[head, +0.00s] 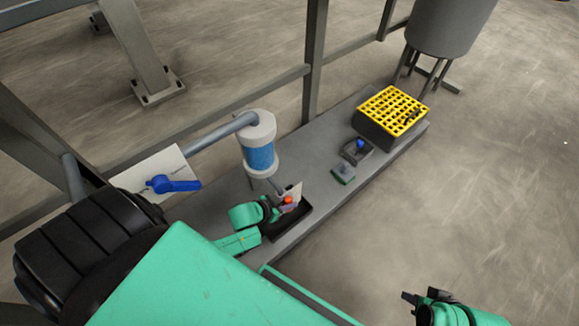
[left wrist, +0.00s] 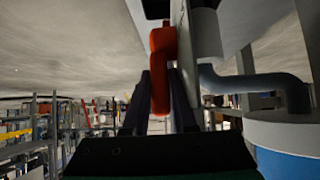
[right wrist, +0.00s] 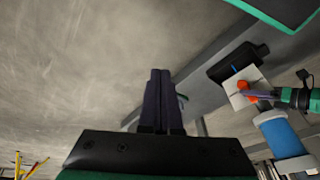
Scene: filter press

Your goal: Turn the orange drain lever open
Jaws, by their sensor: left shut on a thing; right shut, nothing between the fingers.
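The orange drain lever (head: 288,200) sits by a pale plate (head: 296,190) below the blue-and-white filter cylinder (head: 259,157). In the left wrist view the lever (left wrist: 162,45) hangs down with its lower end between the fingers. My left gripper (head: 279,208) is shut on the lever. The right wrist view shows the lever (right wrist: 244,87) against its white plate, with my left gripper reaching it from the right. My right gripper (head: 412,298) is shut and empty, away from the lever at the lower right; its closed fingers (right wrist: 160,75) fill the middle of its own view.
A black tray (head: 300,224) lies under the lever on the grey bench (head: 320,205). A blue handle (head: 172,185) is on a white plate at the left. A yellow-topped rack (head: 391,110) and small items stand further along. Floor right of the bench is clear.

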